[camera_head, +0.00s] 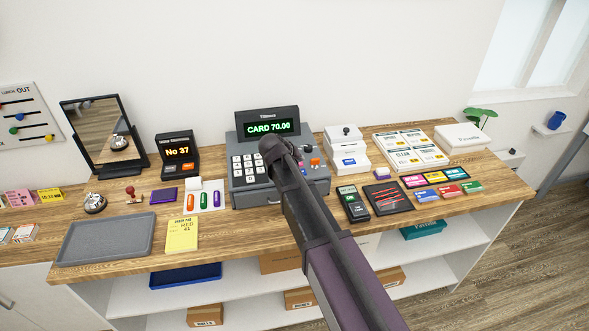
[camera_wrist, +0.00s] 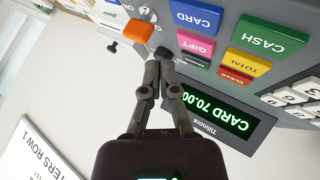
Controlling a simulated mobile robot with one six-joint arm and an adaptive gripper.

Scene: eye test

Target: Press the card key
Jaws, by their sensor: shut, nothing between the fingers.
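The grey cash register (camera_head: 236,197) stands in the middle of the counter. Its green display (camera_head: 271,128) reads CARD 70.00, and it also shows in the wrist view (camera_wrist: 215,112). In the wrist view the blue CARD key (camera_wrist: 198,17) is at the top, above the pink GIFT key (camera_wrist: 196,46). My gripper (camera_wrist: 162,56) is shut and empty. Its fingertips appear left of the GIFT key and below left of the CARD key, apart from the CARD key in the picture. I cannot tell how high they are. In the head view my arm hides much of the key area.
Near the fingertips are an orange key (camera_wrist: 138,30), the yellow TOTAL key (camera_wrist: 247,63) and the green CASH key (camera_wrist: 262,38). A black terminal (camera_head: 353,204) lies in front. A grey tray (camera_head: 107,238) is left.

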